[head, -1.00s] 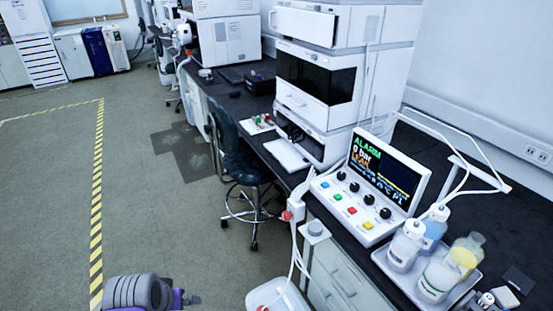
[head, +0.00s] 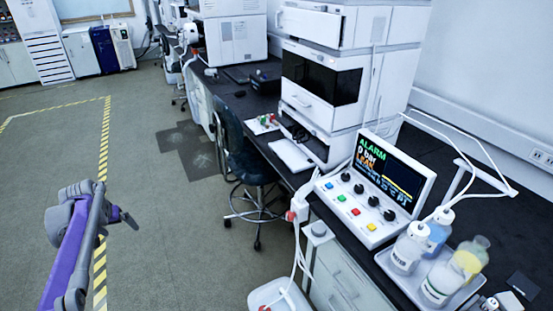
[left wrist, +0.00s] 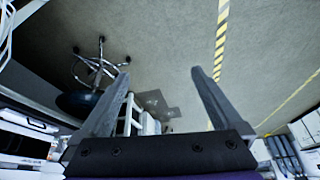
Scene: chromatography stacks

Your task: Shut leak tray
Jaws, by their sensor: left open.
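The chromatography stack (head: 322,75) stands on the dark bench. A flat white tray (head: 290,155), which looks like the leak tray, sticks out at the stack's foot over the bench's front edge. The control box's screen (head: 388,172) reads ALARM and LEAK. My left gripper (head: 128,217) is over the floor at the left, well apart from the stack and the tray. In the left wrist view its two fingers (left wrist: 160,75) are spread with nothing between them. My right gripper is not in view.
A dark chair (head: 240,150) stands at the bench front near the tray. Bottles stand in a grey tray (head: 455,303) at the right. A white container (head: 280,293) with tubes is on the floor. The floor with yellow-black tape (head: 103,170) is clear at left.

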